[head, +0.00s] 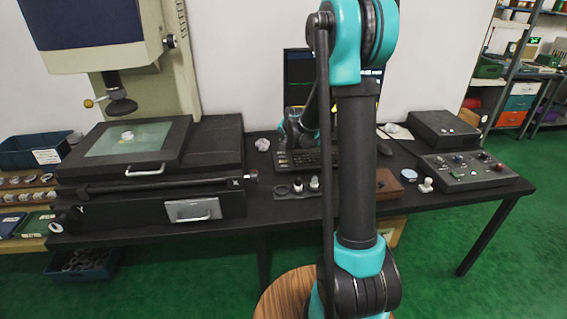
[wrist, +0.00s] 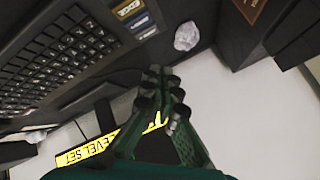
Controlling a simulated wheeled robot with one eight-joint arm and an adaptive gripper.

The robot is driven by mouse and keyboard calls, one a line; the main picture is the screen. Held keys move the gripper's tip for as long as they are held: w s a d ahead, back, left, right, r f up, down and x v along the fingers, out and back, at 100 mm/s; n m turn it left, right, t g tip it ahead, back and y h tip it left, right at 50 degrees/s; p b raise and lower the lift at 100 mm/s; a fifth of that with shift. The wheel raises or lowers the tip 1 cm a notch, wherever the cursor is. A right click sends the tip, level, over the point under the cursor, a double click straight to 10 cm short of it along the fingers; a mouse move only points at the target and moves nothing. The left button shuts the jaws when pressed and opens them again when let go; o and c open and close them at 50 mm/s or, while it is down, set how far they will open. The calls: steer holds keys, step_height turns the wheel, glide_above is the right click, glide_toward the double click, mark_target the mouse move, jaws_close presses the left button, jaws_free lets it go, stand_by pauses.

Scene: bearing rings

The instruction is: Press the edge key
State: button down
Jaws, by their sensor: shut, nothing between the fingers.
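The edge key (wrist: 127,8) is a dark key with a yellow, upside-down label near the top of the wrist view. The keyboard also shows in the head view (head: 295,161), partly hidden by my arm. My gripper (wrist: 162,78) is shut and empty, apart from the edge key, which lies above the fingertips in the wrist picture. In the head view the fingertips are too small and dark to make out near the keyboard.
A monitor (head: 298,66) stands behind the keyboard; its yellow "LEVEL SET" bar (wrist: 88,150) shows in the wrist view. A crumpled pale lump (wrist: 187,36) lies near the keys. A measuring machine (head: 215,150) stands left, a control box (head: 465,182) right.

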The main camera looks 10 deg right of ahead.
mark_target(284, 162)
steer(key=shift+f, duration=4.25)
steer(key=shift+f, duration=0.2)
steer(key=shift+f, duration=0.2)
steer(key=shift+f, duration=0.35)
steer(key=shift+r, duration=0.75)
steer(key=shift+r, duration=0.1)
steer(key=shift+r, duration=2.4)
